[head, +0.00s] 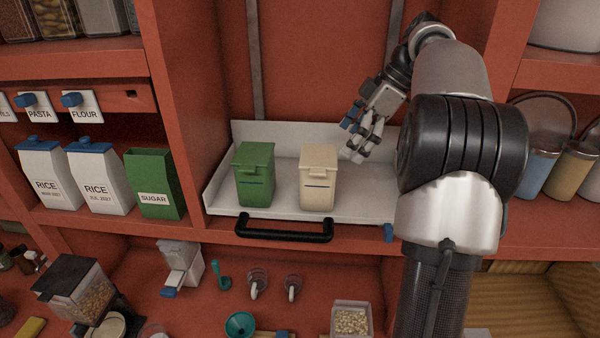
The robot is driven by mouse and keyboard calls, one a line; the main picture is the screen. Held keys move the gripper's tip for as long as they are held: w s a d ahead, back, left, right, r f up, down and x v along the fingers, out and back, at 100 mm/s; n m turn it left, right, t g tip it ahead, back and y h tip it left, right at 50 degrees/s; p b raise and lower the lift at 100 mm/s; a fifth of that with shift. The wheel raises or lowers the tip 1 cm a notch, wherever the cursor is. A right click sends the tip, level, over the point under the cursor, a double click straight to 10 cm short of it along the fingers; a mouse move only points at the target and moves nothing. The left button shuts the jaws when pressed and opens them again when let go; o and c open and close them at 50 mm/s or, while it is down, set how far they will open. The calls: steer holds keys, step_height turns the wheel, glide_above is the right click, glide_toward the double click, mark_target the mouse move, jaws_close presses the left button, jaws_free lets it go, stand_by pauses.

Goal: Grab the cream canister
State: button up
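The cream canister (318,184) stands upright on a white tray (226,205) in the shelf bay, with its lid on. A green canister (254,178) stands upright to its left, with a small gap between them. My gripper (352,154) is to the right of the cream canister, near lid height, its fingers pointing down and left. It looks apart from the canister and holds nothing that I can see. The fingers appear spread, though they are small in this view. My arm hides the right end of the tray.
A black handle (284,229) runs along the tray's front. Red uprights close in the bay, with a green sugar box (153,184) and white rice boxes (98,178) to the left. Cups (541,172) stand at the right. Funnels and dispensers lie on the lower level.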

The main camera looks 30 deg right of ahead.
mark_target(335, 157)
steer(key=x, duration=0.6)
steer(key=shift+w, duration=0.15)
steer(key=x, duration=0.3)
steer(key=p+x, duration=0.1)
steer(key=x, duration=0.1)
steer(key=shift+a+f, duration=0.3)
steer(key=shift+a, duration=0.1)
steer(key=shift+f, duration=0.1)
steer(key=shift+c, duration=0.2)
